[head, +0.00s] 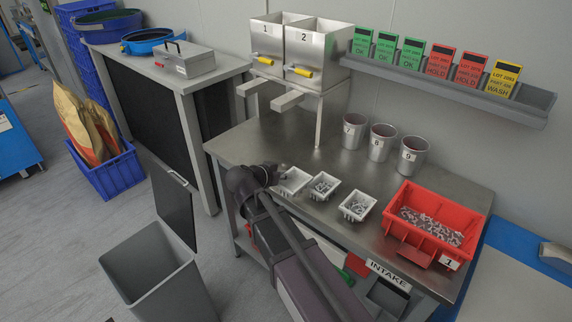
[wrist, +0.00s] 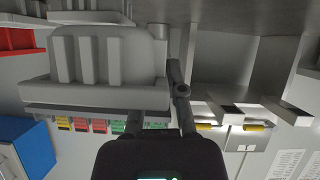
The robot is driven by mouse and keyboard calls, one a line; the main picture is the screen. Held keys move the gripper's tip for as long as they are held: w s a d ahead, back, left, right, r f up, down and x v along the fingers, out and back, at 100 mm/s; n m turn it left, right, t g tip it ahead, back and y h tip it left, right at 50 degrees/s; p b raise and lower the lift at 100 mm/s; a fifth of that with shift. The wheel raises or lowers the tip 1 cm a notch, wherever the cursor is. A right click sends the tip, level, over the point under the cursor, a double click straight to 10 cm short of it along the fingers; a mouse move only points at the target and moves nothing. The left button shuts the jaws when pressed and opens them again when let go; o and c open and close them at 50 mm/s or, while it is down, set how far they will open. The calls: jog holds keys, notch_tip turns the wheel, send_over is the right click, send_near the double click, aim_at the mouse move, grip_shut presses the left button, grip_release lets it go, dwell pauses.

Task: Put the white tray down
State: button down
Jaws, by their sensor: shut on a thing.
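The white tray (head: 293,181) is the leftmost of three small white trays near the front of the steel table (head: 265,140). My gripper (head: 279,174) is at its left end, shut on its rim. In the wrist view the tray (wrist: 105,55) fills the upper left, ribbed wall towards the camera, with the gripper fingers (wrist: 168,85) at its edge. Its inside looks pale, with no clear parts visible. Whether its base touches the table cannot be told. My arm hides part of the table front.
Two white trays with small metal parts, a middle one (head: 324,187) and a right one (head: 357,206), stand close to the right. A red bin (head: 432,220) is further right. Steel cups (head: 382,142) and a two-chute hopper (head: 300,45) stand behind. Table left of the tray is clear.

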jog(key=w, duration=0.7)
jog(key=w+f, duration=0.1)
jog(key=w, duration=0.2)
jog(key=shift+w+a+b, duration=0.3)
jog(key=shift+a+b, duration=0.05)
jog(key=shift+b, duration=0.05)
jog(key=shift+w, duration=0.1)
jog(key=shift+w, duration=0.25)
jog(key=shift+w+f+b, duration=0.35)
jog(key=shift+f+b, duration=1.5)
jog(key=shift+f, duration=0.25)
jog(key=c, duration=0.7)
grip_release()
jog(key=shift+r, duration=0.25)
